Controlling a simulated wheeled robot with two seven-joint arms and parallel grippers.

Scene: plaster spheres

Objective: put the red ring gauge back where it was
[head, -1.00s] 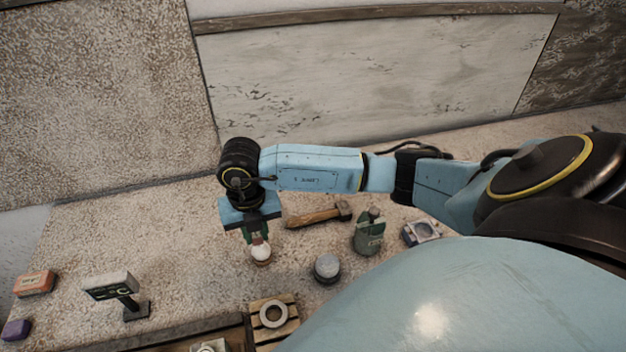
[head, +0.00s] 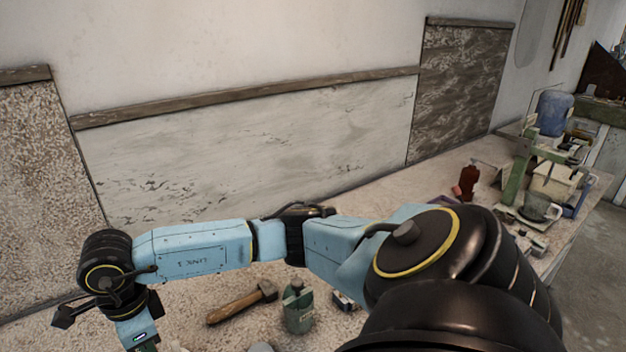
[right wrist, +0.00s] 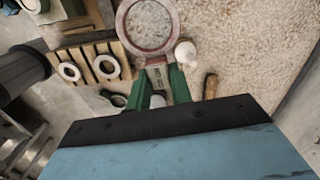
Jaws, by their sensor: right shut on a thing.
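The red ring gauge (right wrist: 121,22) shows in the right wrist view as a large reddish ring with bare counter visible through it. Its short handle with a red and pale label (right wrist: 157,73) runs back between the green fingers of my right gripper (right wrist: 160,86), which is shut on it. In the head view my right arm reaches to the lower left, and its fingers are mostly cut off by the bottom edge. My left gripper is in neither view.
A wooden rack (right wrist: 88,50) with two pale rings stands left of the gauge. A white sphere (right wrist: 185,52) is close to its right. A red bottle (head: 469,182) stands farther right.

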